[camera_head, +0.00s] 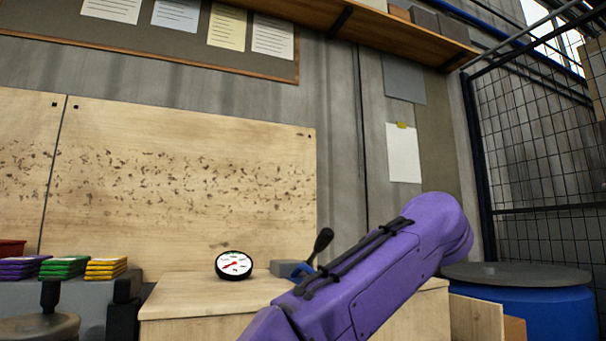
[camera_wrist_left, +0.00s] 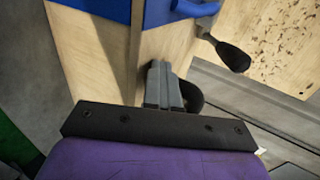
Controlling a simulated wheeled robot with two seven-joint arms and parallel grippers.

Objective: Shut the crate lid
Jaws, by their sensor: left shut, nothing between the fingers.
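My left gripper (camera_wrist_left: 163,84) is shut and empty in the left wrist view, in front of pale wood. It does not show in the head view. A pale wooden box-like body (camera_head: 205,302) stands low in the middle of the head view; its front runs below the picture. Pale wooden panels (camera_wrist_left: 108,45) also show in the left wrist view. I cannot tell which wooden part is the crate lid or how far it stands open. My right gripper is not in view.
A round gauge (camera_head: 234,265) and a black-knobbed lever (camera_head: 321,242) stand on the wood. My purple arm link crosses the lower middle. A blue drum (camera_head: 540,306) stands at right, before a mesh fence (camera_head: 535,160). Coloured stacks (camera_head: 62,267) lie at left.

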